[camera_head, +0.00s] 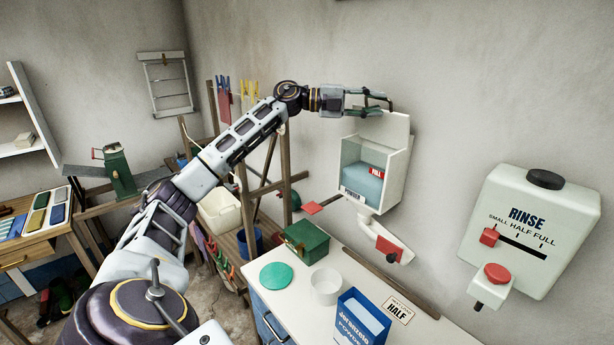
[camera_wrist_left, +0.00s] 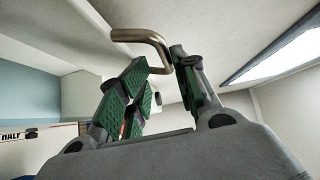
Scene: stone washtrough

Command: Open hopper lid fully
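The hopper (camera_head: 396,185) is a white wall box with a clear front, blue contents and a red FULL tag. Its white lid (camera_head: 393,128) stands raised above the box, tilted up toward the wall. My left gripper (camera_head: 384,106) is at the lid's upper edge. In the left wrist view, a bent metal handle (camera_wrist_left: 145,36) crosses just beyond the fingertips of the left gripper (camera_wrist_left: 160,72), one end coming down between them. The green-padded fingers lean inward with a gap; whether they press on the handle is unclear. My right gripper is not in view.
Below the hopper are an outlet and a red handle (camera_head: 389,249). The counter holds a green box (camera_head: 306,242), a white cup (camera_head: 326,286), a blue carton (camera_head: 361,320) and a HALF card (camera_head: 397,309). A RINSE tank (camera_head: 530,228) hangs at right.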

